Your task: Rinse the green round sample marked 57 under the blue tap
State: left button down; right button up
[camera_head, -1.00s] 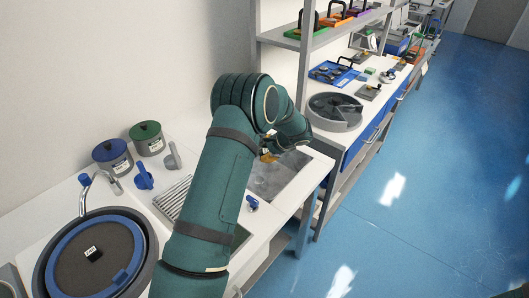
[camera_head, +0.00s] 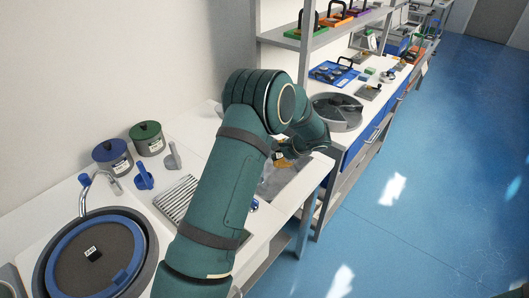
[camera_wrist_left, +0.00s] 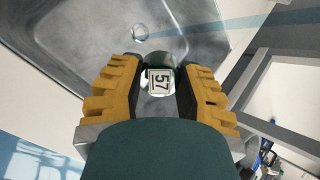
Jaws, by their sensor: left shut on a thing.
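The sample marked 57 (camera_wrist_left: 159,82) is between the yellow fingers of my left gripper (camera_wrist_left: 159,86) in the left wrist view, its white label facing the camera. A little green shows at its edge. My left gripper is shut on it, above a grey metal basin (camera_wrist_left: 90,28) with a round drain. In the head view, my left gripper (camera_head: 282,157) is mostly hidden by my own arm, over the basin (camera_head: 285,180). A curved chrome tap with a blue knob (camera_head: 85,179) stands at the left. My right gripper is not in view.
A blue-rimmed round wheel (camera_head: 50,245) is at the lower left. A blue-lidded pot (camera_head: 113,158) and a green-lidded pot (camera_head: 147,140) stand by the wall. A slatted rack (camera_head: 178,198) lies left of the basin. A grey round tray (camera_head: 335,113) is on the farther bench.

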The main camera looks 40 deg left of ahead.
pick_arm(q)
jog(key=shift+s+d+r, duration=0.1)
jog(key=shift+d+r, duration=0.15)
jog(key=shift+d, duration=0.8)
jog(key=shift+s+d+r, duration=0.1)
jog(key=shift+d+r, duration=0.1)
jog(key=shift+d, duration=0.85)
jog(key=s+d+r+m+t+h, duration=0.5)
jog(key=s+d+r+m+t, duration=0.2)
jog(key=s+d+r+m, duration=0.3)
jog(key=d+r+m, duration=0.2)
jog(key=d+m, duration=0.1)
jog(key=d, duration=0.1)
jog(key=shift+m+h, duration=0.3)
